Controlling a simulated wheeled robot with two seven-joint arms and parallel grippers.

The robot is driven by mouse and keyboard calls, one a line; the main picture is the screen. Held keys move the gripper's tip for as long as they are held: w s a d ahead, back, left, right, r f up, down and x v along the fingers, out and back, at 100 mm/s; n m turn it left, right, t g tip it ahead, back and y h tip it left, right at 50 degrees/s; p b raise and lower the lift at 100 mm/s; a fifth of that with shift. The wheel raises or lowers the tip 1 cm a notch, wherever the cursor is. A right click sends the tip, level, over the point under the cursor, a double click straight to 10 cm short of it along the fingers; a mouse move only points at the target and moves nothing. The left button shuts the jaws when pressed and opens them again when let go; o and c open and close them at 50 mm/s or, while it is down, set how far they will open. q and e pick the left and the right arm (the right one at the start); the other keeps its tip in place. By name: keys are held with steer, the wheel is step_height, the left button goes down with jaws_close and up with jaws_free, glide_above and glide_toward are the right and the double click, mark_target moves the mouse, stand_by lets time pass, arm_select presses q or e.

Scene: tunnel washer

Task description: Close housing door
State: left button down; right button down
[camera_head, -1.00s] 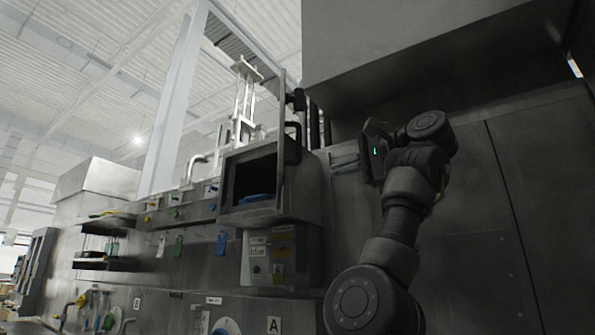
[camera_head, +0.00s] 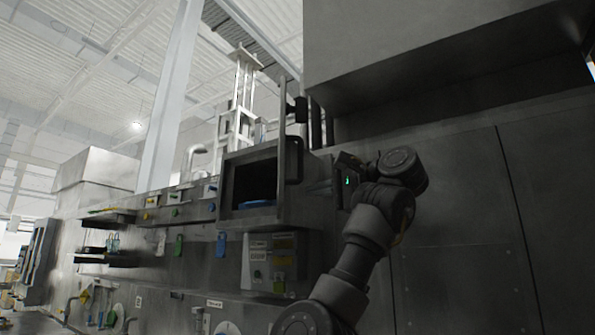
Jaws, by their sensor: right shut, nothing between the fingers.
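The grey metal housing (camera_head: 226,188) stands on the machine front left of centre. Its opening is dark, with a blue item (camera_head: 257,203) inside. The housing door (camera_head: 283,112) stands open at the right edge of the opening and shows nearly edge-on as a thin upright panel. A black handle (camera_head: 294,160) is on it. My right gripper (camera_head: 312,187) is shut and empty, its fingers pointing left beside the housing's right side, right of the door and slightly below the handle. I cannot tell whether the fingertips touch the housing. My left gripper is not in view.
A control box with labels (camera_head: 258,262) sits below the housing. Shelves (camera_head: 104,249) and small coloured valves (camera_head: 177,198) are to the left. A large dark cabinet wall (camera_head: 455,220) fills the right side, with an overhanging block (camera_head: 430,50) above.

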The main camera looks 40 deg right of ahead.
steer(key=shift+w+a+p, duration=0.3)
steer(key=shift+w+a, duration=0.35)
steer(key=shift+a, duration=0.2)
steer(key=shift+w+a+p, duration=0.3)
steer(key=shift+w+a, duration=0.35)
steer(key=shift+a, duration=0.2)
steer(key=shift+w+a, duration=0.1)
